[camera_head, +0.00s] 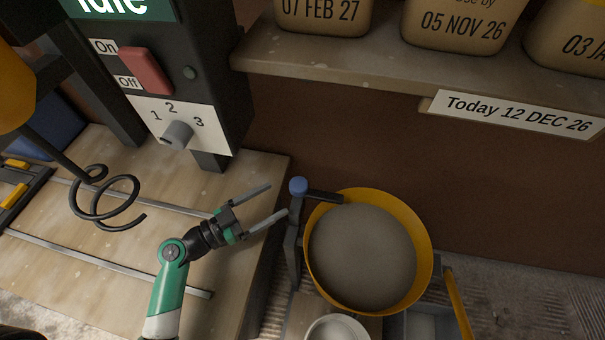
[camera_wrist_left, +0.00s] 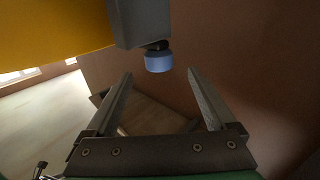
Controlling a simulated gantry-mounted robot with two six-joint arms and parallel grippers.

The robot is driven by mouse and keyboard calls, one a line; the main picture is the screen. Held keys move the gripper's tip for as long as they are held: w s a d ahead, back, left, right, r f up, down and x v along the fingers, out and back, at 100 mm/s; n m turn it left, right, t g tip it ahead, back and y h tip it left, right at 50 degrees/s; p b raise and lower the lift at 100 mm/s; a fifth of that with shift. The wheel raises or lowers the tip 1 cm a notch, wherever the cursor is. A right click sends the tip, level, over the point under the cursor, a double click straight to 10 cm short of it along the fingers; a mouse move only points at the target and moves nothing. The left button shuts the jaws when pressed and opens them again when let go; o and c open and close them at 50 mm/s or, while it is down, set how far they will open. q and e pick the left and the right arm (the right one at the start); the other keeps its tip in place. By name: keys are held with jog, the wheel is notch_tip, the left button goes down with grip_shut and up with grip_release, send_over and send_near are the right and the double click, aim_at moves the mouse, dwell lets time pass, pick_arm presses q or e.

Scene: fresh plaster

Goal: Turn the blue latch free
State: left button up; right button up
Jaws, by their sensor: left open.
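The blue latch knob (camera_head: 298,186) sits on top of a grey post (camera_head: 292,255) at the left rim of the yellow bucket. A dark latch bar (camera_head: 325,197) runs from the knob over the bucket's rim. The yellow bucket (camera_head: 424,235) holds grey plaster. My left gripper (camera_head: 278,199) is open and empty, its fingers pointing toward the knob from the left. In the left wrist view the blue knob (camera_wrist_left: 158,61) lies just past the tips of the open fingers (camera_wrist_left: 160,74), roughly centred between them. It looks apart from both fingers. My right gripper is not in view.
A control box with a red switch (camera_head: 146,70) and a dial (camera_head: 177,135) stands at the back left. A shelf (camera_head: 400,85) with dated tubs is above. A whisk-like coil (camera_head: 105,205) hangs at left. A white bowl (camera_head: 337,329) is in front of the bucket.

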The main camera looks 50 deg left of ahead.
aim_at(317, 192)
pick_arm(q)
jog(key=w+d+b, duration=0.1)
jog(key=w+d, duration=0.1)
jog(key=w, duration=0.9)
jog(key=shift+w+d, duration=0.15)
jog(key=shift+w, duration=0.05)
grip_shut()
